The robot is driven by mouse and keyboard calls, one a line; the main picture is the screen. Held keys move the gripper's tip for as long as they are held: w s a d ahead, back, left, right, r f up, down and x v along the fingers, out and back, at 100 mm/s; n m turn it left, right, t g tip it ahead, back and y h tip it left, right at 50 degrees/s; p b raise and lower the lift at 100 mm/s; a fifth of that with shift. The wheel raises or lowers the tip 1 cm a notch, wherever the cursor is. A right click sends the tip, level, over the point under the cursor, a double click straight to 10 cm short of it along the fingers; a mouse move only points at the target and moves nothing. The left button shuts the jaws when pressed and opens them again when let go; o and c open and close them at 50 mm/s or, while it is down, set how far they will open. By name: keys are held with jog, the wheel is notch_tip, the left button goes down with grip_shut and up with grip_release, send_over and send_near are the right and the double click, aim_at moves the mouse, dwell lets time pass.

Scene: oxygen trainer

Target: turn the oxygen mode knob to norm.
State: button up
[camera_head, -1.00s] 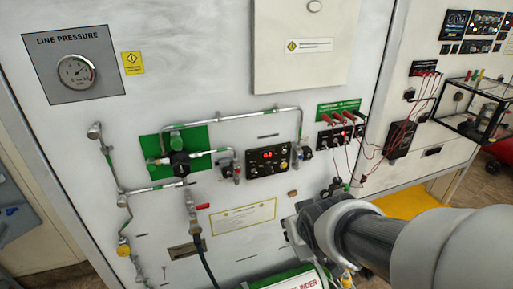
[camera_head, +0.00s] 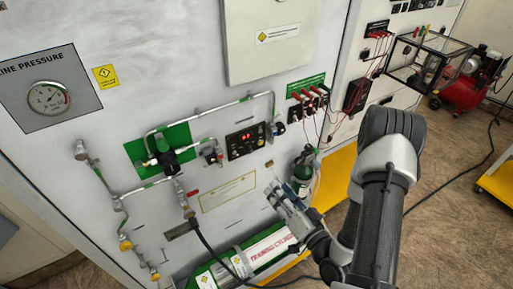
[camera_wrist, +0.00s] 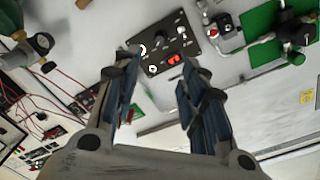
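The black control panel (camera_head: 245,141) with a red lit display is on the white wall in the head view. It also shows in the wrist view (camera_wrist: 160,35), upside down, with several small knobs or buttons around the display. Which one is the oxygen mode knob, and its setting, are too small to read. My gripper (camera_head: 280,192) is below and to the right of the panel in the head view, apart from it. In the wrist view my gripper (camera_wrist: 160,65) is open, with its two fingers spread and nothing between them; the panel shows beyond the gap.
Metal pipes and a green plate (camera_head: 136,150) with a valve are left of the panel. A socket box with red plugs (camera_head: 305,103) is to its right. A green-and-white cylinder (camera_head: 268,250) lies low by the wall. A small dark green bottle (camera_head: 302,172) stands near my gripper.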

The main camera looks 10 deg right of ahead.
jog(key=b, duration=0.5)
send_near(250, 152)
jog(key=shift+m, duration=0.3)
jog(key=p+x, duration=0.1)
jog(key=x, duration=0.7)
jog(key=shift+w, duration=0.1)
jog(key=shift+c, duration=0.4)
grip_shut()
